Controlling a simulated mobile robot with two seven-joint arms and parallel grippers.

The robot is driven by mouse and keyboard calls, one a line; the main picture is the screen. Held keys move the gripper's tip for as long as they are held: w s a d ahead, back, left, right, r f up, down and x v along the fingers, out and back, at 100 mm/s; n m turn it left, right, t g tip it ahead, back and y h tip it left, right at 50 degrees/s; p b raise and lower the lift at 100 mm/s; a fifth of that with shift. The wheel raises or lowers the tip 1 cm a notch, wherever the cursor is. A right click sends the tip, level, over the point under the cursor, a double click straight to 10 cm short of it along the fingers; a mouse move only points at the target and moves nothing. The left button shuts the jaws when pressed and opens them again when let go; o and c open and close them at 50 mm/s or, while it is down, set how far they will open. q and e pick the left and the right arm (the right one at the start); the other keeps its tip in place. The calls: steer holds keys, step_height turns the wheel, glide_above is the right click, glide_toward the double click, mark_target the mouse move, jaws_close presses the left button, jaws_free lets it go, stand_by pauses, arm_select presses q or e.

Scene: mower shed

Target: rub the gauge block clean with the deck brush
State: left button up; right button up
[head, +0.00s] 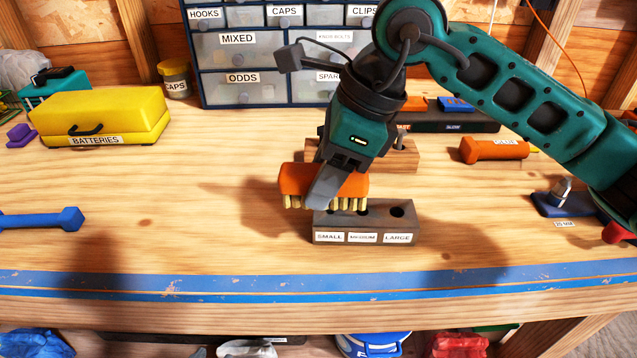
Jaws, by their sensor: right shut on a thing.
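The gauge block (405,229) is a dark grey block near the front middle of the bench. Labels on its front read SMALL and LARGE, with one between them too small to read surely. A round hole shows open at its right end. My right gripper (325,188) points down and is shut on the deck brush (294,180), an orange body with pale yellow bristles below. The brush is over the left rear part of the block and hides some of its top. I cannot tell whether the bristles touch it. My left gripper is not in view.
A wooden block (404,157) stands behind the gauge block. A yellow BATTERIES box (110,112) and a blue bar-shaped tool (38,219) are at left. The bench's front edge has blue tape (150,287).

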steer(key=shift+r+p, duration=0.9)
steer(key=shift+r, duration=1.15)
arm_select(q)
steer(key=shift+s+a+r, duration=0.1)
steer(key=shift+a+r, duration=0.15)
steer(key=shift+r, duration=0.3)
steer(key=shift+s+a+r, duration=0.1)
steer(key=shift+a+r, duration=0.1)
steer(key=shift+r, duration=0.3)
